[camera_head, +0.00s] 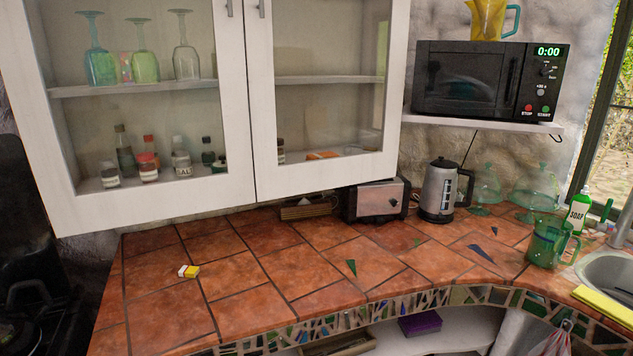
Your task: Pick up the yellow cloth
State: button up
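The yellow cloth (602,308) lies flat at the front edge of the counter, at the lower right of the head view. It is just in front of the sink (610,272) and runs out of the picture at the right edge. My gripper is not in view, and nothing is seen touching the cloth.
A green glass pitcher (548,245) and a soap bottle (578,214) stand near the sink.

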aim_at(618, 314)
jog(key=z, duration=1.35)
